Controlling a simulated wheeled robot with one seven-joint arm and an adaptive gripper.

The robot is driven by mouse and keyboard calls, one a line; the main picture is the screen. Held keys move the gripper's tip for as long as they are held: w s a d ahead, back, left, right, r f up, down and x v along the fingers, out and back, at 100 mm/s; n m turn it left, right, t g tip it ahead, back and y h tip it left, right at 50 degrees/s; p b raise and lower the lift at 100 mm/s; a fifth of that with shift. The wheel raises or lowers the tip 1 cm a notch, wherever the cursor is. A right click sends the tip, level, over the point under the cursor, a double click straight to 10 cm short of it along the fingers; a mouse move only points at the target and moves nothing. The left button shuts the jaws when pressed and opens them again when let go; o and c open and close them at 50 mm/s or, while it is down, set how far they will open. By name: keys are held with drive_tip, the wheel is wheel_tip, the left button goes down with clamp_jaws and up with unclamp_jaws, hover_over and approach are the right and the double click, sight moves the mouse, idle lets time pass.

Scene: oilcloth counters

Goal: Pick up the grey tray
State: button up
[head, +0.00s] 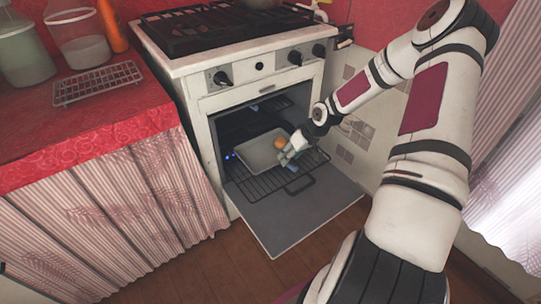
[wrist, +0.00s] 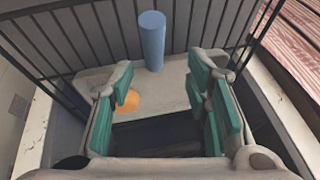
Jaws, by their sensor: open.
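The grey tray (head: 256,155) lies on the pulled-out rack of the open oven. In the wrist view the tray (wrist: 176,82) lies beyond and between my fingers. An orange ball (head: 280,142) rests on the tray, and it also shows beside the left finger in the wrist view (wrist: 127,103). A blue cylinder (wrist: 152,42) stands upright at the tray in the wrist view; I cannot make it out clearly in the head view. My gripper (head: 288,157) is open at the tray's right side, with green finger pads (wrist: 168,98) apart and nothing held. Part of the tray is hidden behind it.
The oven rack (head: 262,186) reaches out above the lowered oven door (head: 300,213). The stove body (head: 212,92) frames the opening closely. A red counter (head: 85,125) at left bears a wire rack (head: 97,84) and jars. The wooden floor in front is clear.

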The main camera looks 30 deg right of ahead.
drive_tip(key=b+x, duration=0.2)
drive_tip(key=x, duration=0.1)
drive_tip(key=b+x, duration=0.1)
drive_tip(key=x, duration=0.1)
drive_tip(key=shift+s+d+f, duration=0.1)
drive_tip(key=shift+d+f, duration=0.2)
drive_tip(key=shift+r, duration=0.1)
clamp_jaws()
